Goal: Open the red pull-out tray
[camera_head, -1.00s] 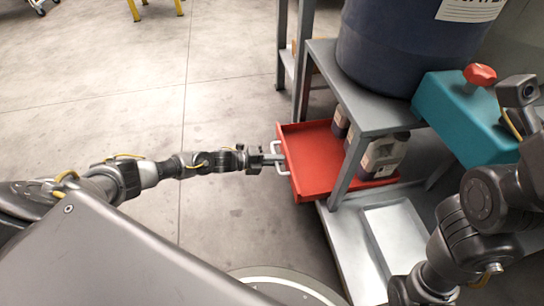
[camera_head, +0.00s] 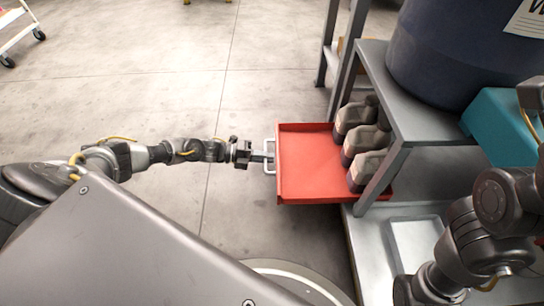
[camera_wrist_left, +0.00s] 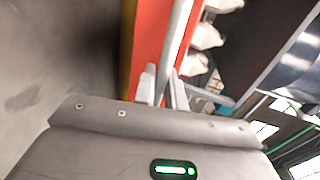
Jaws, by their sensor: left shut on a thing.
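The red pull-out tray (camera_head: 305,165) sticks well out of the grey metal stand toward the left in the head view. Three grey-brown bottles (camera_head: 364,140) stand in it near the stand. My left gripper (camera_head: 264,158) is shut on the tray's pale handle (camera_head: 269,152) on its left face. In the left wrist view the fingers (camera_wrist_left: 163,92) close around the pale handle bar (camera_wrist_left: 176,40), beside the red tray front (camera_wrist_left: 150,42). My right arm shows at the right of the head view, but its gripper is out of view.
The grey stand (camera_head: 425,125) carries a large dark blue drum (camera_head: 440,55). A teal box (camera_head: 492,115) is at the right. A lower grey shelf (camera_head: 365,250) lies below the tray. The concrete floor left of the tray is clear. A white cart (camera_head: 18,35) stands far left.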

